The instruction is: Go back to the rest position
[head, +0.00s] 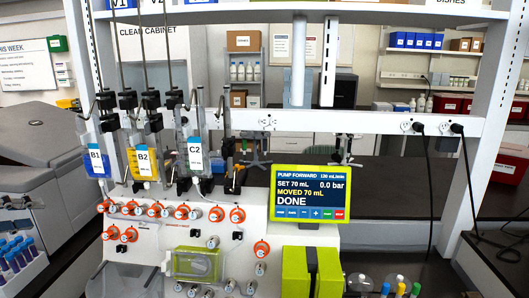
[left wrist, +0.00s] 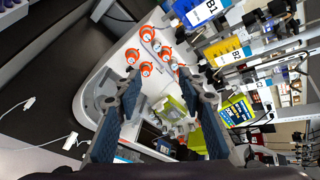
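The cell processor (head: 207,235) stands in the middle of the head view, with orange-ringed valve knobs on its white front. Its screen (head: 308,193) reads "PUMP FORWARD", "SET 70 mL", "MOVED 70 mL" and "DONE". Bags labelled B1 (head: 97,162), B2 (head: 143,162) and C2 (head: 196,158) hang above it. My left gripper (left wrist: 162,80) shows in the left wrist view, its two blue-padded fingers wide apart with nothing between them. The processor's knobs and deck lie beyond the fingertips, apart from them. I cannot clearly make out either gripper in the head view.
Bottles with coloured caps (head: 400,287) stand at the bottom right. A white shelf upright (head: 490,110) and black hanging cables (head: 425,175) are on the right. The dark bench (head: 385,200) behind the screen looks mostly clear.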

